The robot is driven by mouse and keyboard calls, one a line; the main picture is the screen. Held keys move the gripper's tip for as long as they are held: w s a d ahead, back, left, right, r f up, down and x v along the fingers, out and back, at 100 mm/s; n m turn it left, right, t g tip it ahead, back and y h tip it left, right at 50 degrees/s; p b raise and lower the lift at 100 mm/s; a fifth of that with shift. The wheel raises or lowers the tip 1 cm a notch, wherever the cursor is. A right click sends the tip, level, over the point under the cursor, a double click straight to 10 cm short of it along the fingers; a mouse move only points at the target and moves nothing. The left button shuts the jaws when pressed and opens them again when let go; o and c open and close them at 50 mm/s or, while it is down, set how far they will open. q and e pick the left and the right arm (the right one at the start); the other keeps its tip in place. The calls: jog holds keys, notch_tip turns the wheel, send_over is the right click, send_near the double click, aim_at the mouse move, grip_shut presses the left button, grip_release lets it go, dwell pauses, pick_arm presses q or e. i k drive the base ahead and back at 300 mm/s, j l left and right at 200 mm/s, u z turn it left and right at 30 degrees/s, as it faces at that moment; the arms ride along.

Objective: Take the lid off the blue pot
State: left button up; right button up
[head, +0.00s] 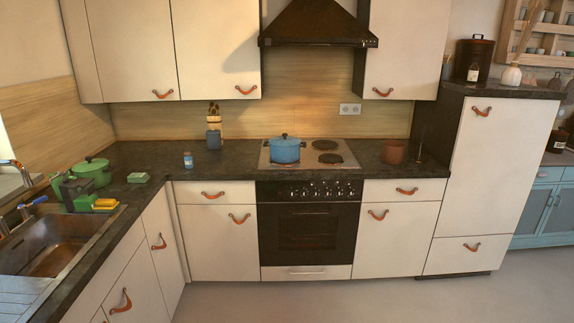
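The blue pot (285,152) stands upright on the left part of the stove's cooktop, against the back wall side of the counter. Its blue lid (285,139) sits on top of it and has a small knob in the middle. Small handles stick out at the pot's sides. Neither of my grippers shows in the head view, and no arm is near the pot.
The cooktop (335,160) has bare dark burners right of the pot. A brown pot (394,152) stands further right, a utensil holder (214,138) and small jar (188,160) left. A green pot (93,171) is near the sink (50,245). The range hood (318,25) hangs above. The floor (330,300) is clear.

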aim_at(285, 140)
jog(key=i, duration=1.7)
